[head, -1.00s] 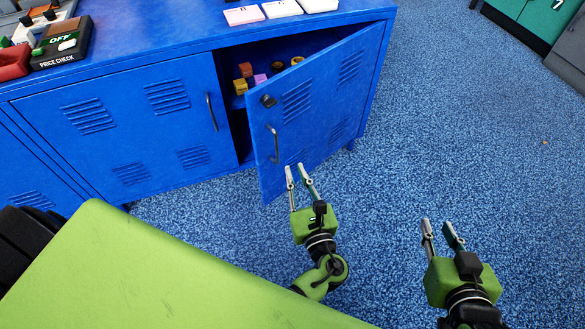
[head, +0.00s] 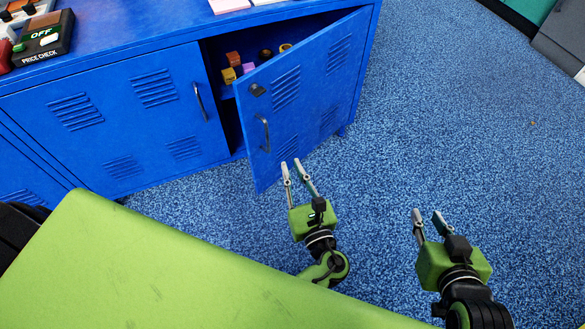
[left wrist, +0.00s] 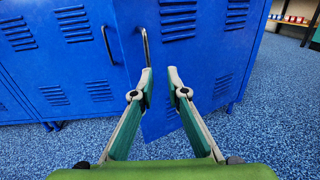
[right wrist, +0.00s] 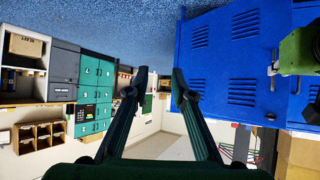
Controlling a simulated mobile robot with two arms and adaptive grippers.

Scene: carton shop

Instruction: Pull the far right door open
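The far right door (head: 302,92) of the blue cabinet stands partly open, swung outward on its right-hand edge. Its dark handle (head: 265,133) is near the free left edge, and it also shows in the left wrist view (left wrist: 146,47). My left gripper (head: 293,164) is open and empty in front of the door, a little right of and below the handle in the head view. In the left wrist view its fingertips (left wrist: 160,78) are spread just below the handle. My right gripper (head: 428,215) is open and empty over the floor, right of the door.
The neighbouring cabinet door (head: 125,115) is shut. Small coloured blocks (head: 229,75) sit on a shelf inside the opening. A price check device (head: 42,40) stands on the cabinet top. Blue speckled floor (head: 450,120) is clear to the right.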

